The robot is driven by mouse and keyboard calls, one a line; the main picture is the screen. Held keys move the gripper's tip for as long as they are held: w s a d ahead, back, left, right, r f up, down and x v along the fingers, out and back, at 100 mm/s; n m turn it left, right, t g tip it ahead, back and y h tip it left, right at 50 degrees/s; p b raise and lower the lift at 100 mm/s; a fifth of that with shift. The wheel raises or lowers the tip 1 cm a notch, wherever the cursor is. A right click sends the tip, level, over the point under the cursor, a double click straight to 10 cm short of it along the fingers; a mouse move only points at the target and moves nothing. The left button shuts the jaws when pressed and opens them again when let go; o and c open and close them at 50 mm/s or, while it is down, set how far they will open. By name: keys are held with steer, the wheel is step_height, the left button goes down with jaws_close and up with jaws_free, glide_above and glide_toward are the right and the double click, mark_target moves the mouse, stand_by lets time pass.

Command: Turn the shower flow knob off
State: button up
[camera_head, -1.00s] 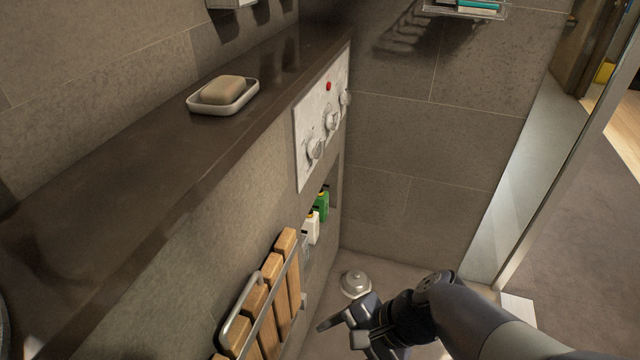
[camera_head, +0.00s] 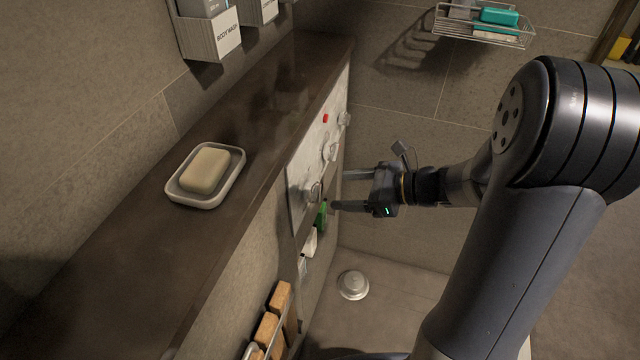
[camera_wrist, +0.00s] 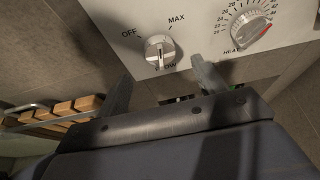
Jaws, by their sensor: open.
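The flow knob (camera_wrist: 160,50) is a round metal knob on a white panel in the wrist view. OFF is printed at its upper left, MAX at its upper right and a partly covered FLOW label below. Its raised grip runs roughly up and down; I cannot tell which end is the pointer. In the head view it is the nearest knob (camera_head: 312,190) on the control panel (camera_head: 297,200). My gripper (camera_head: 338,190) is open and empty, facing the panel. In the wrist view its fingers (camera_wrist: 163,88) lie below the knob, one at each side, apparently not touching it.
A heat dial (camera_wrist: 247,27) with numbers and a red mark sits right of the flow knob. A dark ledge above the panel holds a soap dish (camera_head: 176,194). Green and white bottles (camera_head: 309,243) stand below the panel. A wire shelf (camera_head: 480,36) hangs on the far wall.

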mark_target(320, 191)
steer(key=x, duration=0.7)
steer(key=shift+a, duration=0.1)
steer(key=c, duration=1)
steer(key=shift+b, duration=0.3)
